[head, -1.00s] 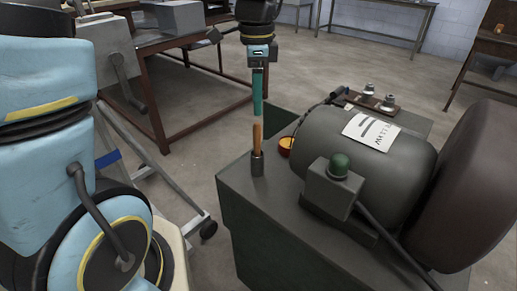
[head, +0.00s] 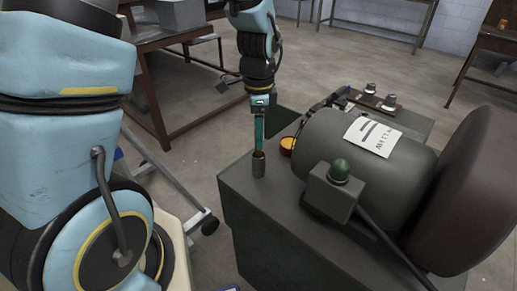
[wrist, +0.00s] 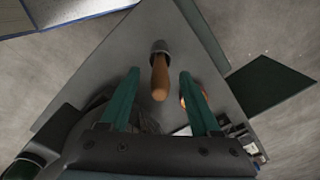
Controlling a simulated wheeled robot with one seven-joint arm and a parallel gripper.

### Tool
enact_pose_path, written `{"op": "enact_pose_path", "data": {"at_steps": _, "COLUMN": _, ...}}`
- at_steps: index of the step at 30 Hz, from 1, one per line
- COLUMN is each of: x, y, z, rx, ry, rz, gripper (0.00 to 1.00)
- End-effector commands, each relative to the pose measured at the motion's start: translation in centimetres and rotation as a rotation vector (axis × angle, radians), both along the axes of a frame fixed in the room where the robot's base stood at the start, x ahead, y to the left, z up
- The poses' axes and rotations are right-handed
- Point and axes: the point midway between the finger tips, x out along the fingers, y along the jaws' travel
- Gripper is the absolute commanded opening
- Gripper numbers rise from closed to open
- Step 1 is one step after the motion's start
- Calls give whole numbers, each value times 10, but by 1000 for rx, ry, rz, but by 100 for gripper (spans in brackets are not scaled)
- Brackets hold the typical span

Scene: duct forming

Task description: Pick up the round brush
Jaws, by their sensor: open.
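The round brush (head: 258,165) stands upright on the corner of the grey machine stand, with a dark cylindrical part at its base. Its orange-brown wooden handle (wrist: 160,78) points up towards the wrist camera. My gripper (head: 259,143) points straight down over it. In the wrist view the two teal fingers (wrist: 159,74) are spread apart, one on each side of the handle, with gaps on both sides. In the head view the fingers hide most of the handle. I cannot tell exactly how far down they reach along it.
A large grey motor (head: 375,145) with a paper label fills the stand to the right of the brush. A green-topped switch box (head: 333,190) and an orange round item (head: 288,145) are close by. A brown-framed table (head: 150,80) stands at the back left.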

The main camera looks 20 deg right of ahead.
Motion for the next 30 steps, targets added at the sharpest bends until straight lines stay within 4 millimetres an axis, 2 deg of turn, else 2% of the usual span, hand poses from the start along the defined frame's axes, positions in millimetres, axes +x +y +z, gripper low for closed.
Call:
{"op": "enact_pose_path", "data": {"at_steps": 2, "x": 0, "y": 0, "z": 0, "rx": 0, "ry": 0, "rz": 0, "gripper": 63}}
{"op": "enact_pose_path", "data": {"at_steps": 19, "x": 0, "y": 0, "z": 0, "rx": 0, "ry": 0, "rz": 0, "gripper": 0}}
{"op": "enact_pose_path", "data": {"at_steps": 30, "x": 0, "y": 0, "z": 1, "rx": 0, "ry": 0, "rz": 0, "gripper": 0}}
